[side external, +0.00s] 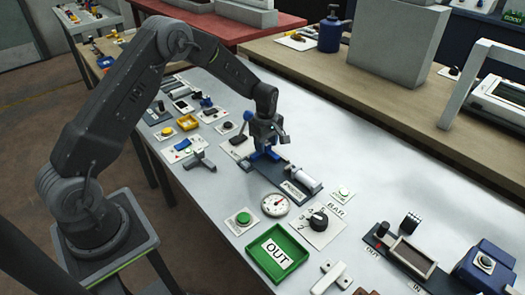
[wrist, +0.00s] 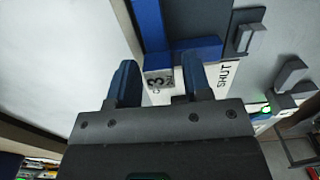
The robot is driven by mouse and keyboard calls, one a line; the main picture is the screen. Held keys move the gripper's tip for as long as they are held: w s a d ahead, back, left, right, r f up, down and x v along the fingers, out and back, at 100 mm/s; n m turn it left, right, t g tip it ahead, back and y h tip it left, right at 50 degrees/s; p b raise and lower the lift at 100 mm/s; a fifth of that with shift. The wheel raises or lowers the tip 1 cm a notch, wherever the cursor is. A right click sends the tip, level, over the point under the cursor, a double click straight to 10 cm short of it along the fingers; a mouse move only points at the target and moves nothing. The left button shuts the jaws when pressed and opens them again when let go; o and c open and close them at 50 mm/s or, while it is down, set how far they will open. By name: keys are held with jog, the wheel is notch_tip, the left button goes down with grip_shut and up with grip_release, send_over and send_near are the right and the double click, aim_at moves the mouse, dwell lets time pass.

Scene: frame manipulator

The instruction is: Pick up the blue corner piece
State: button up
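The blue corner piece (wrist: 152,25) shows as an L shape in the wrist view, one arm running up to the top edge and one to the right. In the side view the blue piece (side external: 264,155) is low on the bench, directly below my gripper (side external: 266,142). In the wrist view my gripper (wrist: 158,68) points at the corner, its two fingers apart, with a white label marked 3 (wrist: 160,82) showing between them. The fingers partly hide the piece. I cannot tell whether they touch it.
A green OUT tray (side external: 279,252), a dial gauge (side external: 275,205), a rotary knob (side external: 319,220) and a grey cylinder fixture (side external: 304,180) stand near the gripper. Several switches and small fixtures line the bench to the left.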

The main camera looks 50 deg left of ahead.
grip_shut()
